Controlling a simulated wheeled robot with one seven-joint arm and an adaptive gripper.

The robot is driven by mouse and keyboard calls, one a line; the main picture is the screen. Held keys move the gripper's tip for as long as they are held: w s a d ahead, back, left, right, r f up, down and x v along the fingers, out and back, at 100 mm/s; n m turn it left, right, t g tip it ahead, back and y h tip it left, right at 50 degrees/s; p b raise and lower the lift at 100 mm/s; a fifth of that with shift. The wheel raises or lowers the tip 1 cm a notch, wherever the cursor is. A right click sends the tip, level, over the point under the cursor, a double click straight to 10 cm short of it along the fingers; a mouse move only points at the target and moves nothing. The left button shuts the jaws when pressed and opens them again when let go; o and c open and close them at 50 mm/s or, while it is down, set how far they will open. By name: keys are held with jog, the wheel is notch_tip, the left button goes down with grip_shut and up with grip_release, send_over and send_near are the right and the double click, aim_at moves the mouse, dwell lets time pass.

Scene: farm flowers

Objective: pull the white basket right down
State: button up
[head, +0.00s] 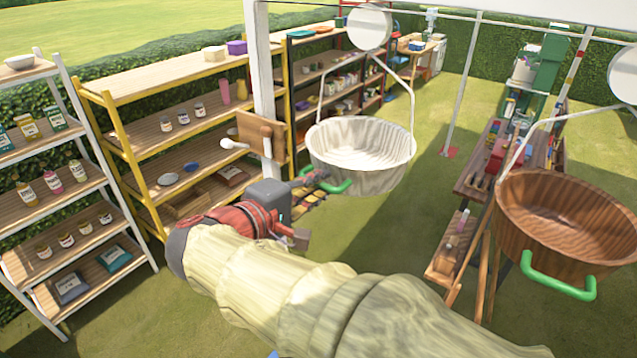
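The white basket (362,150) hangs in the middle of the head view from a thin white bail, upright and well above the grass. A green handle (345,184) sticks out from its lower front left side. My gripper (314,181) is at the left end of this green handle, overlapping it in the view. Its fingers are small and partly hidden by the wrist, so I cannot tell whether they are closed around the handle or only beside it. The inside of the basket looks empty where it shows.
A brown basket (555,222) with a green handle (557,277) hangs at the right. A white post (262,75) with a wooden bracket stands left of the white basket. Shelves with jars fill the left, and a wooden bench (470,190) stands behind. Grass below the white basket is open.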

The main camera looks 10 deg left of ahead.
grip_shut()
jog(key=shift+f, duration=0.1)
dwell(0.4)
notch_tip(320, 180, down, 51)
jog(key=b, duration=3.8)
jog(key=shift+r, duration=0.2)
jog(key=shift+s+d+f, duration=0.1)
jog(key=shift+o, duration=0.9)
grip_release()
jog(key=shift+o, duration=1.4)
jog(key=shift+r, duration=0.2)
